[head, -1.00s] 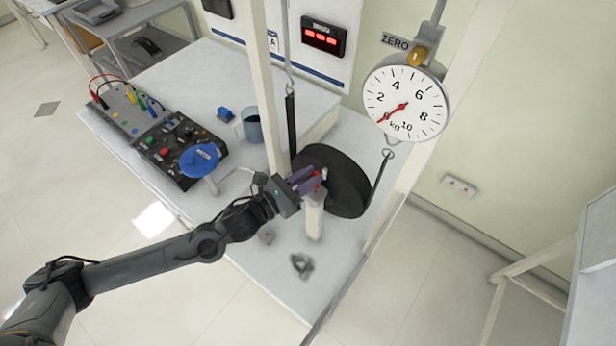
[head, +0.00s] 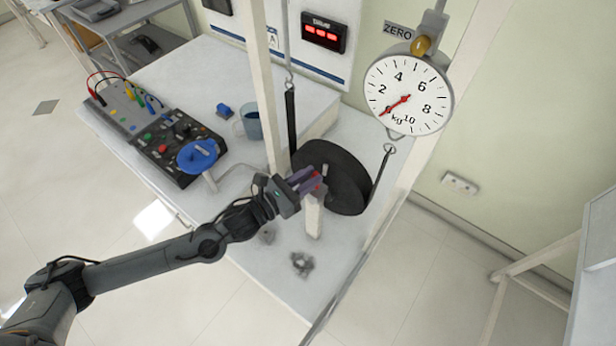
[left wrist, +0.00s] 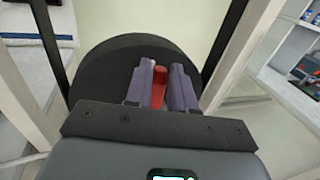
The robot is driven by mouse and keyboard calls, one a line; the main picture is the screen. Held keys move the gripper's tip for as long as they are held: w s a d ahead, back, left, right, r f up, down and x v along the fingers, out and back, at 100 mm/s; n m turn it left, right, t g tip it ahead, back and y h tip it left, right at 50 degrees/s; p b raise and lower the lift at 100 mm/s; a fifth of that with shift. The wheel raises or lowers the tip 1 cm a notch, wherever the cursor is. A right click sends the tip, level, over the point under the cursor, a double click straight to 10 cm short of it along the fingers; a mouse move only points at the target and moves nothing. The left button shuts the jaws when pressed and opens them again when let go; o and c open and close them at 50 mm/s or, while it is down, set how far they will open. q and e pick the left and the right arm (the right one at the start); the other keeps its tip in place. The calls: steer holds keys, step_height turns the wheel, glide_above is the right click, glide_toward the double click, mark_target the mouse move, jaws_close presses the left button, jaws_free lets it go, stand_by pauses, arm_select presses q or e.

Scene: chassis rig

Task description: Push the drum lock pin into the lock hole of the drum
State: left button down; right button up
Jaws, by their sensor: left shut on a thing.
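The black drum (head: 338,172) stands upright on the bench between two posts, with a dark belt strap on each side. It also fills the middle of the left wrist view (left wrist: 100,68). The red drum lock pin (left wrist: 158,86) shows between the purple fingers of my left gripper (left wrist: 162,82), which is shut on it. In the head view my left gripper (head: 308,183) is in front of the drum face, at the top of a short pale post (head: 313,218). The pin's far end and the lock hole are hidden. My right gripper is not in view.
A round dial scale (head: 408,96) hangs at the upper right, with a hook below it. A blue crank handle (head: 197,156), a dark control box (head: 168,150) and a mug (head: 250,124) are left of the drum.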

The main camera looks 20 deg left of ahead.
arm_select(q)
steer(key=shift+f+b, duration=0.35)
steer(key=shift+f, duration=0.2)
steer(key=c, duration=0.9)
jaws_free()
steer(key=v, duration=1)
steer(key=shift+s+a+p, duration=0.15)
steer(key=shift+s+p, duration=0.15)
steer(key=shift+s, duration=0.1)
